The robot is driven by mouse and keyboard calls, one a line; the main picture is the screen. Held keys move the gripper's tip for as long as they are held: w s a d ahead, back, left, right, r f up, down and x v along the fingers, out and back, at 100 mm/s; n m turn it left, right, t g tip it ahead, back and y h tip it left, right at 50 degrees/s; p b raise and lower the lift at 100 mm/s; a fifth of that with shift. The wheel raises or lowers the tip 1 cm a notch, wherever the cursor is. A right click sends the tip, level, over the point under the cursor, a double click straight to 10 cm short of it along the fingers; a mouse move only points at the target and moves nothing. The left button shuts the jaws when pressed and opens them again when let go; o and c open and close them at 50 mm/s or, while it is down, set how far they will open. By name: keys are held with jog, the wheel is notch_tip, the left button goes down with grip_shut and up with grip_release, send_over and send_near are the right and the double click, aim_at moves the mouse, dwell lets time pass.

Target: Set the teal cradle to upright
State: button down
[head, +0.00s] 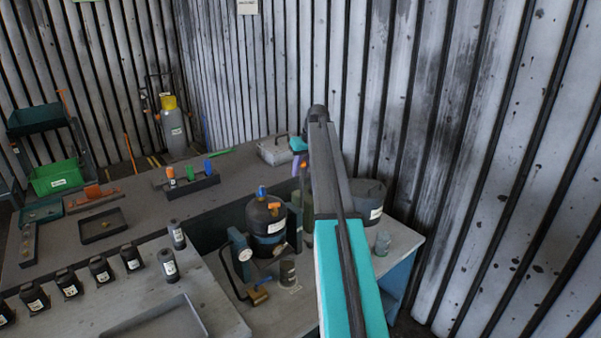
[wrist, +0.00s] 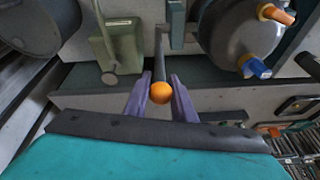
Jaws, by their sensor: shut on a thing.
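The teal cradle (head: 240,254) stands at the bench's middle, its dark teal side plates flanking a black vessel (head: 268,232) with a blue cap and an orange fitting. The vessel looks close to upright in the head view; its exact tilt is hard to tell. In the wrist view the vessel (wrist: 240,35) is at upper right. My gripper (wrist: 160,96) has its purple fingers on both sides of an orange ball knob (wrist: 160,92) at the end of a grey rod. In the head view my gripper (head: 300,171) is partly hidden by my arm, behind the vessel.
A grey-green box (wrist: 118,46) stands left of the rod in the wrist view. On the bench are a rack with coloured plugs (head: 188,185), a shallow tray (head: 102,226), several small dark bottles (head: 100,268) and a grey bin (head: 368,202). A corrugated wall stands behind.

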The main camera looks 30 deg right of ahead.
jog(key=shift+w+a+f, duration=0.1)
jog(key=shift+w+f, duration=0.05)
jog(key=shift+w, duration=0.4)
jog(key=c, duration=1.6)
grip_release()
jog(key=shift+w+f, duration=0.1)
jog(key=shift+f, duration=0.05)
jog(key=shift+o, duration=0.2)
jog(key=shift+w, duration=0.1)
jog(key=b+v, duration=0.3)
jog(key=v, duration=1.1)
jog(key=shift+b, duration=0.4)
jog(key=shift+c, duration=0.3)
